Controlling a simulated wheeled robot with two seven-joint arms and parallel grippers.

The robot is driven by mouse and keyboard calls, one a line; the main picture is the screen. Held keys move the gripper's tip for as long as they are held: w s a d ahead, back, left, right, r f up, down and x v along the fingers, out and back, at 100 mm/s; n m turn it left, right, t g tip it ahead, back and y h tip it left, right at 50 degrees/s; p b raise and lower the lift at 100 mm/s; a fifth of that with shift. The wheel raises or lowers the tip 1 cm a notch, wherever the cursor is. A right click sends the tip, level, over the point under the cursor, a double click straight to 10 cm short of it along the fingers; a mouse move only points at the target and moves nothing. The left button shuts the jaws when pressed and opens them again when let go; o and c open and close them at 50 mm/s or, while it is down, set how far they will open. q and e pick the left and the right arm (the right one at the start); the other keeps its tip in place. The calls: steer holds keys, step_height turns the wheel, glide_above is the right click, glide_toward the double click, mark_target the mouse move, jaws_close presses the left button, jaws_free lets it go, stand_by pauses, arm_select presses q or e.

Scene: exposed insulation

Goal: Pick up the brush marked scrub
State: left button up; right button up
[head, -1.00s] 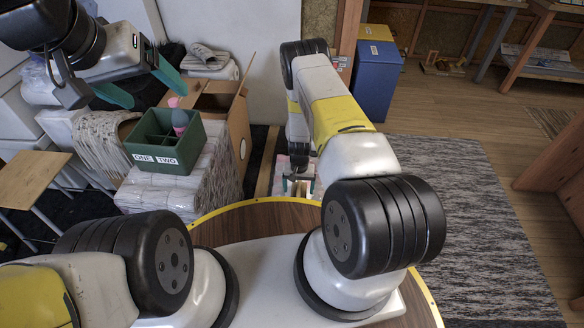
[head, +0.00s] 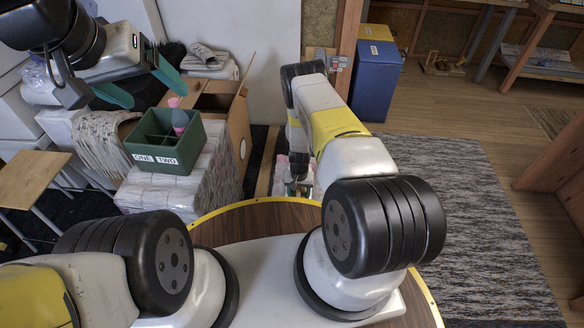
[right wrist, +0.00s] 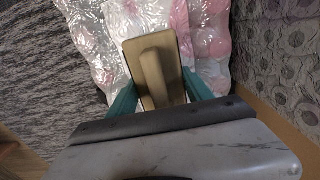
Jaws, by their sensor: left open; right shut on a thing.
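A tan brush (right wrist: 166,62), a flat block with a raised grip along its middle, shows in the right wrist view. My right gripper (right wrist: 160,88) is shut on it, with one green finger at each side. No marking can be read on it, so I cannot tell whether it says scrub. Beneath it is a plastic-wrapped white and pink bundle (right wrist: 105,50); I cannot tell if they touch. In the head view the right gripper is small and partly hidden by my right arm. My left gripper (head: 157,98) is open and empty at the upper left.
A green divided box (head: 165,160) labelled ONE and TWO holds a pink-topped item (head: 180,120) on a wrapped stack (head: 165,192). An open cardboard box (head: 238,125) stands behind. A blue bin (head: 375,85) stands at the back. The patterned rug (head: 480,220) at right is clear.

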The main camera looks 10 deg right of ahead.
mark_target(299, 191)
steer(key=shift+w+r, duration=0.1)
steer(key=shift+r, duration=0.45)
steer(key=shift+s+a+r, duration=0.1)
steer(key=shift+s+r, duration=0.2)
steer(key=shift+r, duration=0.35)
steer(key=shift+s+r, duration=0.25)
steer(key=shift+r, duration=0.35)
steer(key=s+a, duration=0.1)
steer(key=s, duration=0.3)
steer(key=s+a+r, duration=0.1)
steer(key=s, duration=0.4)
steer(key=s+a, duration=0.2)
steer(key=s, duration=0.3)
steer(key=shift+s+a+r, duration=0.1)
steer(key=shift+s+r, duration=0.1)
